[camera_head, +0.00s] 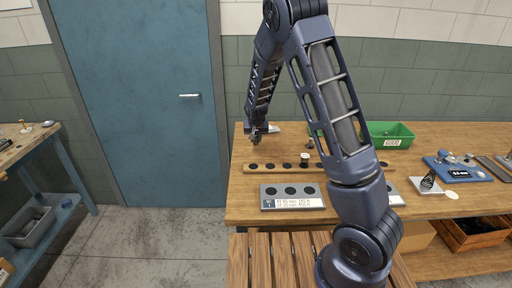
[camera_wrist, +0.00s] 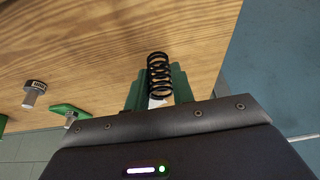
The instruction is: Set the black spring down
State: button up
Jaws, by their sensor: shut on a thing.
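The black spring (camera_wrist: 158,72) shows as a dark coil at the tips of my gripper (camera_wrist: 157,92) in the wrist view. The green fingers are shut on it, and wood tabletop lies behind it. In the head view my gripper (camera_head: 256,139) is small, over the left part of the wooden workbench (camera_head: 245,208), beyond the holed wooden strip (camera_head: 272,168). The held spring is too small to make out there, and I cannot tell its height above the bench.
A grey plate with three dark round spots and a label (camera_head: 292,203) lies in front of the strip. A green bin (camera_head: 388,136) stands at the back. Another black coil (camera_head: 428,182) and a blue fixture (camera_head: 458,173) are at right. A blue door (camera_head: 135,100) is at left.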

aim_at(256, 144)
jog(key=shift+f, duration=2.3)
jog(key=shift+f, duration=0.1)
jog(key=o, duration=1)
